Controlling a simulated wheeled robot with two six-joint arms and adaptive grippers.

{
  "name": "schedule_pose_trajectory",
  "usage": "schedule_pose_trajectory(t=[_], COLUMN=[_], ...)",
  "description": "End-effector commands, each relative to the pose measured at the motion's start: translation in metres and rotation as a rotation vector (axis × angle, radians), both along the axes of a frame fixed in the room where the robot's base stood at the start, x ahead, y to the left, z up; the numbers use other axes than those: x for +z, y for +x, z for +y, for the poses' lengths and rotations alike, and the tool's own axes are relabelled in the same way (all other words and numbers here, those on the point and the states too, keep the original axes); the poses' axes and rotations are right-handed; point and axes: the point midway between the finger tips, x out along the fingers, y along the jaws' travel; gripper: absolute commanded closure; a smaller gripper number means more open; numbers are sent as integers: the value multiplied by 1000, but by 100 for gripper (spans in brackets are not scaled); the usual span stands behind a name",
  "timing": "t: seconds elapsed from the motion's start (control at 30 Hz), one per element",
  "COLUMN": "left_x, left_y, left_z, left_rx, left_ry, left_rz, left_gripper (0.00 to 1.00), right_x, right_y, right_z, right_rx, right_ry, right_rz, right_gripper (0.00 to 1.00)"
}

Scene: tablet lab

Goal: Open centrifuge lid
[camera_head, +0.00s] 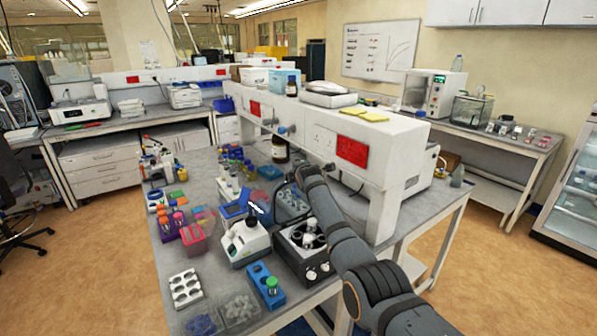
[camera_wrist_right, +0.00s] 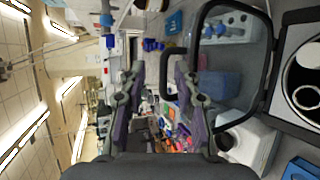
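The centrifuge (camera_head: 305,262) is a dark grey box with a round chamber on the bench. Its clear, dark-framed lid (camera_head: 291,203) stands raised at the back, and the rotor shows uncovered. In the right wrist view the lid (camera_wrist_right: 268,60) has a black frame and a black loop handle (camera_wrist_right: 166,75); part of the chamber (camera_wrist_right: 305,85) shows at the right edge. My right gripper (camera_wrist_right: 158,75) is open, with the outer bar of the handle between its fingers. I cannot tell whether they touch it. In the head view my right arm hides much of this gripper. My left gripper is out of view.
A white device (camera_head: 243,243) stands left of the centrifuge, and a blue rack (camera_head: 265,287) lies in front of it. Racks and tubes crowd the bench to the left. A white shelf unit (camera_head: 330,125) with a brown bottle (camera_head: 280,150) stands behind.

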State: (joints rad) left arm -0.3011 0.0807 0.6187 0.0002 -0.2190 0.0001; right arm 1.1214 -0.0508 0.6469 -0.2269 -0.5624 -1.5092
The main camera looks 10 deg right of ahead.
Motion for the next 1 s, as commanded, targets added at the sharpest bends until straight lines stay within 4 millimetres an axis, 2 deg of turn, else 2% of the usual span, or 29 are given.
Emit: schedule_pose_trajectory(t=[0.27,0.8,1.0], left_x=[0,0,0], left_y=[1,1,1], left_z=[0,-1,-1], left_rx=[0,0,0], left_ry=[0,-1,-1], left_rz=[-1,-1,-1], left_gripper=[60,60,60], right_x=[5,38,43], right_y=[-20,-103,-114], right_z=[2,7,7], right_rx=[1,0,0], right_ry=[1,0,0], right_rz=[0,-4,-5], right_gripper=[68,68,68])
